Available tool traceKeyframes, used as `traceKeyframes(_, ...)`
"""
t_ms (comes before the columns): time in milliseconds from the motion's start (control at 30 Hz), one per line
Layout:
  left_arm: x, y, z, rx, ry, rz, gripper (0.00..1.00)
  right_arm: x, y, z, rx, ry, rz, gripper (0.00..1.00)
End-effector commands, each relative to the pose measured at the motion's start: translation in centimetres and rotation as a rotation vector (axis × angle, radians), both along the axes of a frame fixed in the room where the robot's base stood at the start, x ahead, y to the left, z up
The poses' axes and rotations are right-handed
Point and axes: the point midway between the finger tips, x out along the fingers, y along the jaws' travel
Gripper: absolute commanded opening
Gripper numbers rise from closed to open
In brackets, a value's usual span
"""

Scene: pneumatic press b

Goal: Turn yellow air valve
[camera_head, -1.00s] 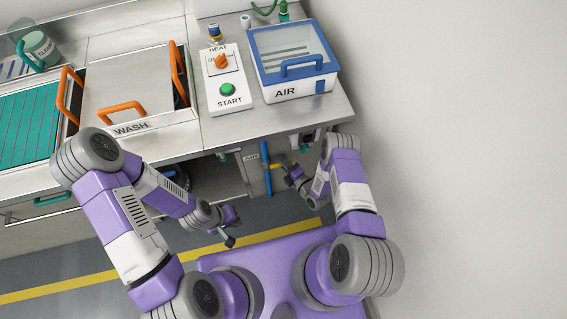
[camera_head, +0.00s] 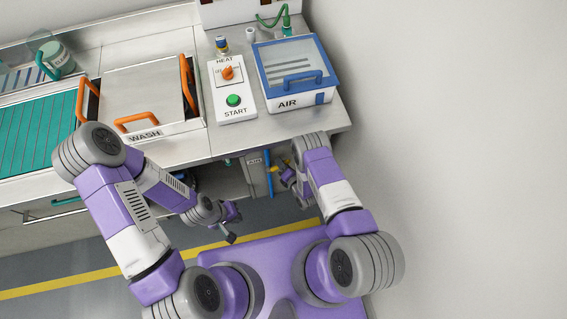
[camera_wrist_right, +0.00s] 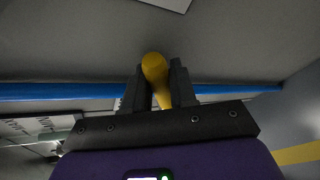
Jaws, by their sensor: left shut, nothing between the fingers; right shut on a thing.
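The yellow air valve handle (camera_wrist_right: 155,72) sits between the fingers of my right gripper (camera_wrist_right: 160,88) in the right wrist view, with its rounded end showing past the fingertips. A blue pipe (camera_wrist_right: 230,88) runs behind it. In the head view the blue pipe (camera_head: 268,174) stands upright below the counter edge, next to an AIR label (camera_head: 255,161). My right gripper (camera_head: 285,172) is shut on the handle there, and little of the valve shows. My left gripper (camera_head: 233,226) is shut and empty, low in front of the counter, apart from the valve.
On the counter stand the blue-lidded AIR box (camera_head: 297,78), the HEAT and START panel (camera_head: 231,90) and the WASH station (camera_head: 150,85) with orange handles. A wall (camera_head: 450,120) closes the right side. A yellow floor line (camera_head: 60,284) crosses the grey floor.

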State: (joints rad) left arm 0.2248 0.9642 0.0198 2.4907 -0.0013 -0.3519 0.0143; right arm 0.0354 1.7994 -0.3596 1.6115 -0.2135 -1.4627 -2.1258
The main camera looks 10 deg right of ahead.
Motion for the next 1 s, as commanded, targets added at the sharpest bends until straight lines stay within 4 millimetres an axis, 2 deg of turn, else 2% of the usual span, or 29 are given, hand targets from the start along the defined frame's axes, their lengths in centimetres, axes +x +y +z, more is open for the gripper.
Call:
traceKeyframes(567, -0.01, 0.0, 0.35, 0.0, 0.0, 0.0, 0.0, 0.06, 0.12, 0.25, -0.042, -0.004, -0.001, 0.0)
traceKeyframes(600, -0.01, 0.0, 0.35, 0.0, 0.0, 0.0, 0.0, 0.07, 0.13, 0.26, -0.042, -0.004, -0.001, 0.29)
traceKeyframes(700, -0.01, 0.0, 0.35, 0.0, 0.0, 0.0, 0.0, 0.05, 0.13, 0.25, -0.041, -0.004, -0.001, 0.45)
traceKeyframes(733, -0.01, 0.0, 0.35, 0.0, 0.0, 0.0, 0.0, 0.05, 0.13, 0.25, -0.041, -0.004, -0.001, 0.47)
traceKeyframes(1000, 0.0, 0.0, 0.4, 0.0, 0.0, 0.0, 0.0, -0.04, 0.14, 0.26, -0.041, -0.002, -0.001, 0.47)
